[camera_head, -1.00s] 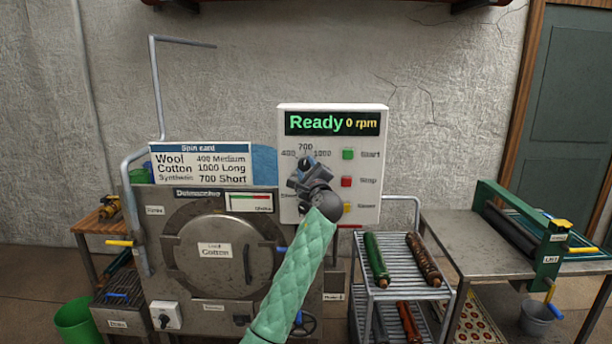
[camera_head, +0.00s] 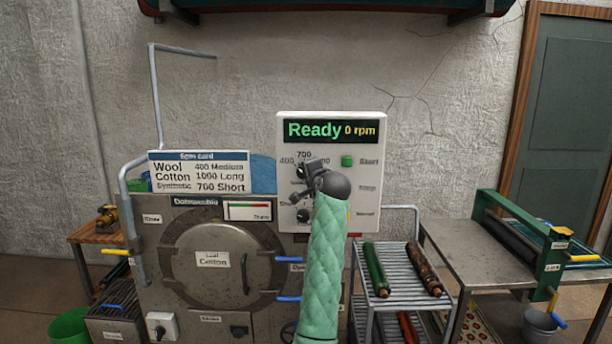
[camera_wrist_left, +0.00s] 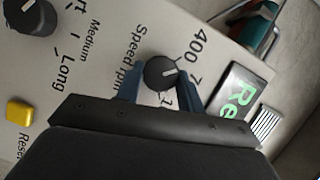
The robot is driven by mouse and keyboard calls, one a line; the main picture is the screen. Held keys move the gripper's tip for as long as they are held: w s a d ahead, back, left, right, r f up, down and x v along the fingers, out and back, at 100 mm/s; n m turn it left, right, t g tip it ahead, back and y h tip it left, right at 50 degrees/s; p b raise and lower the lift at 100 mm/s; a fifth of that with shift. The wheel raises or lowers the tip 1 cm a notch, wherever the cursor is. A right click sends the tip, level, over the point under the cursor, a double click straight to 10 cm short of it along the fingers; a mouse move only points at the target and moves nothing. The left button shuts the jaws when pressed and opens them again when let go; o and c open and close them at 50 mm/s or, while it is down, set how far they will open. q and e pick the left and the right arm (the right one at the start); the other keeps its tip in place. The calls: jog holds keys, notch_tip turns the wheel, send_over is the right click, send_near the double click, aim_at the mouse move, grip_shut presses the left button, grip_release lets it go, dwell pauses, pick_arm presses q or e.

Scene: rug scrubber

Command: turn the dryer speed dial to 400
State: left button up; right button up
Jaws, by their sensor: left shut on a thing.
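The dryer speed dial (camera_head: 301,172) is a small dark round knob on the white control panel (camera_head: 291,128), partly covered by my gripper. In the left wrist view the dial (camera_wrist_left: 160,73) has a white pointer line aimed right, between the 400 label and the partly hidden 7-label; its exact setting is hard to tell. My left gripper (camera_head: 303,184) is shut on the dial, with one blue finger on each side of it in the left wrist view (camera_wrist_left: 160,86). The display (camera_head: 331,130) reads Ready, 0 rpm. My right gripper is out of view.
A second dark dial (camera_head: 303,216) sits below, beside Medium and Long labels in the wrist view. A green button (camera_head: 347,161) is right of the speed dial. A yellow button (camera_wrist_left: 19,112) shows in the wrist view. A wire rack (camera_head: 397,270) stands to the right.

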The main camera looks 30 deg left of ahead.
pick_arm(q)
jog(key=n+h, duration=0.1)
jog(key=n, duration=0.1)
jog(key=shift+n, duration=0.3)
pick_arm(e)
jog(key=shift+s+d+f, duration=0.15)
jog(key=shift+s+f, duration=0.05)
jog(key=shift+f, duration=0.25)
pick_arm(q)
jog(key=o, duration=1)
jog(key=shift+a, duration=0.1)
jog(key=shift+s, duration=0.1)
